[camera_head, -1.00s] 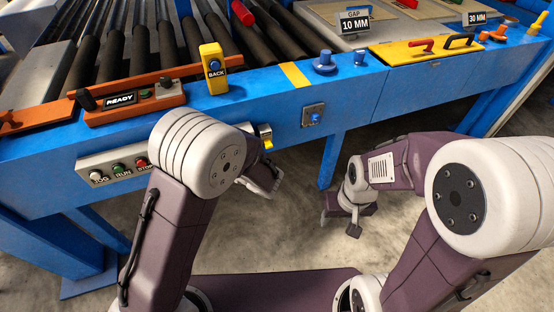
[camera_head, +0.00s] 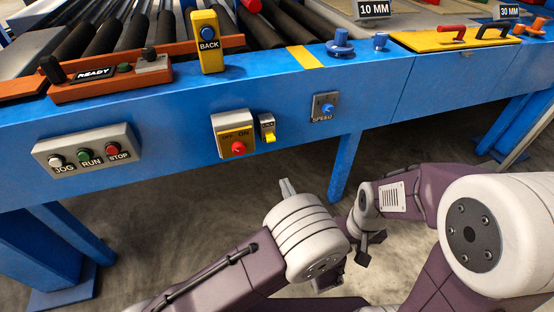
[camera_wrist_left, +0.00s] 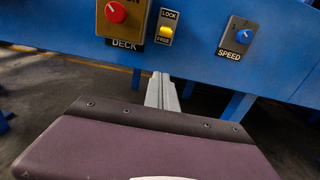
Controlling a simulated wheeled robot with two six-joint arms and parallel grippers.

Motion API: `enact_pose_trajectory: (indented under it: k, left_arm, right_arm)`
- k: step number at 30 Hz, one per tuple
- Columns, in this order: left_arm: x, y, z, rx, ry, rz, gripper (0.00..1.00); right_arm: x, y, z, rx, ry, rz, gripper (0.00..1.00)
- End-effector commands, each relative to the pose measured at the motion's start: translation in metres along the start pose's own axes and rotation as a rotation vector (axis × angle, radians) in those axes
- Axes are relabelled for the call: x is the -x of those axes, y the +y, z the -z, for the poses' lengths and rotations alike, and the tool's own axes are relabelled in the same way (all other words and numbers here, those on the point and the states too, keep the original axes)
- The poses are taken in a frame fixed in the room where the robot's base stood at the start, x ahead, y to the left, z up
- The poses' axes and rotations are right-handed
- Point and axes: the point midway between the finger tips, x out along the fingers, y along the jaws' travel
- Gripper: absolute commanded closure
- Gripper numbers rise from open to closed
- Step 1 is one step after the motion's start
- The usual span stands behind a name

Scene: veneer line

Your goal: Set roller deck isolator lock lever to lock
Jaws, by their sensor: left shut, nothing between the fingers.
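The isolator lock lever (camera_head: 269,137) is a small yellow lever on a narrow grey plate on the blue frame's front. In the left wrist view the lever (camera_wrist_left: 165,32) sits low on its plate, close to the FREE label and below the LOCK label. Left of it is the yellow deck isolator box with a red knob (camera_head: 238,147), also in the left wrist view (camera_wrist_left: 116,12). My left gripper (camera_head: 287,187) is shut and empty, below the lever and apart from it; its fingers (camera_wrist_left: 162,90) point up toward the panel. My right gripper (camera_head: 362,248) hangs low at the right; its jaws are unclear.
A blue SPEED knob (camera_head: 327,110) is on the frame right of the lever. A JOG, RUN, STOP button box (camera_head: 88,150) is at the left. A yellow BACK post (camera_head: 208,45) stands on the frame's top edge. Blue legs stand below; the floor between them is clear.

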Motion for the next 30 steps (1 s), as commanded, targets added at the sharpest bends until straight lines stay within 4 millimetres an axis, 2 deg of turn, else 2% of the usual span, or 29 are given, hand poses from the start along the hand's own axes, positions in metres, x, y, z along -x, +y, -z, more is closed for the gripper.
enact_pose_trajectory:
  k: [5, 15, 18, 21, 30]
  left_arm:
    - [-0.028, 0.002, 0.004, 0.004, 0.0, -0.007, 1.0]
    - [-0.102, 0.002, 0.004, 0.004, -0.001, -0.006, 1.0]
    - [-0.103, 0.001, -0.018, 0.006, -0.003, -0.001, 1.0]
    - [-0.106, 0.0, -0.029, 0.004, -0.002, -0.001, 1.0]
    - [-0.107, 0.001, -0.039, 0.001, 0.001, -0.001, 1.0]
  right_arm:
    - [-0.014, 0.0, -0.002, 0.0, 0.0, 0.0, 0.46]
    - [-0.041, 0.001, -0.004, 0.0, 0.0, 0.0, 0.46]
    - [-0.043, 0.001, -0.005, 0.0, -0.001, 0.0, 0.46]
    - [-0.046, 0.001, -0.005, 0.0, 0.0, 0.0, 0.46]
    - [-0.046, 0.001, -0.005, 0.0, 0.0, 0.0, 0.46]
